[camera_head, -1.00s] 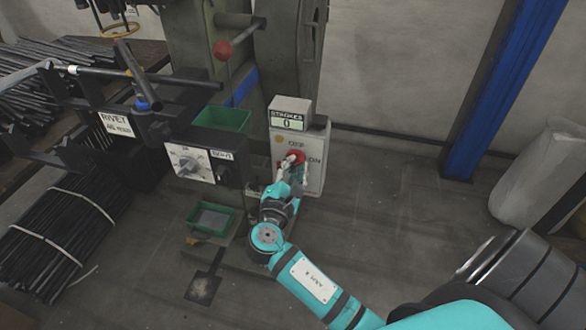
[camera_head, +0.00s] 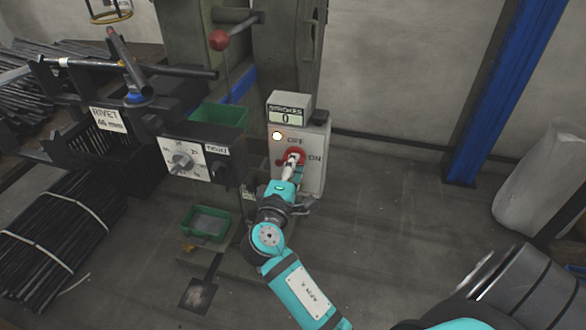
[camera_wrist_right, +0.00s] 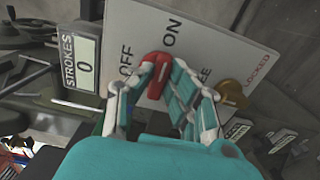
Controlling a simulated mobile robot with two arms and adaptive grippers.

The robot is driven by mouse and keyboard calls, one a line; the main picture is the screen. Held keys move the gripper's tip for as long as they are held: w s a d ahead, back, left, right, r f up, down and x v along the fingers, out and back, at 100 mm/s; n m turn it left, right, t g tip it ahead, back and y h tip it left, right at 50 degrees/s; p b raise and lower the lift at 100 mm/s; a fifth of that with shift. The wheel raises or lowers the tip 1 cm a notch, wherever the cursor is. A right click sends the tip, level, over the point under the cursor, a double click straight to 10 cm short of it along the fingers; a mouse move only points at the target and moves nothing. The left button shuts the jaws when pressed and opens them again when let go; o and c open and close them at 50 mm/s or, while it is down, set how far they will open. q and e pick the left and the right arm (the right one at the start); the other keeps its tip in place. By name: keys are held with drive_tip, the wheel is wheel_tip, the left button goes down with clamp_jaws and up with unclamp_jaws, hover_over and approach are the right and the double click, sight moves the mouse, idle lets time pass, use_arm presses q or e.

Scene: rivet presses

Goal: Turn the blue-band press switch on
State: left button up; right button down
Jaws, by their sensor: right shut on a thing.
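The red rotary switch (camera_head: 299,153) is on the grey control box (camera_head: 316,135) of the press with the blue band (camera_head: 240,88). OFF is printed above the switch and ON to its right. In the right wrist view the red handle (camera_wrist_right: 154,72) points roughly toward ON. My right gripper (camera_head: 291,164) reaches the switch from the front, and its fingers (camera_wrist_right: 157,80) are shut on the handle, one on each side. The fingers hide part of the switch. A round lamp (camera_head: 277,136) on the box glows. My left gripper is not in view.
A strokes counter (camera_head: 289,117) reading 0 tops the box. A brass-coloured knob (camera_wrist_right: 231,93) sits by LOCKED. A dial panel (camera_head: 184,160), green bins (camera_head: 207,223) and a red-ball lever (camera_head: 219,40) are to the left.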

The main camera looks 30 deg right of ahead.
idle(0.3)
drive_tip(key=c, duration=1.3)
unclamp_jaws()
drive_tip(key=shift+s, duration=0.1)
drive_tip(key=v, duration=0.7)
drive_tip(key=shift+s+a, duration=0.15)
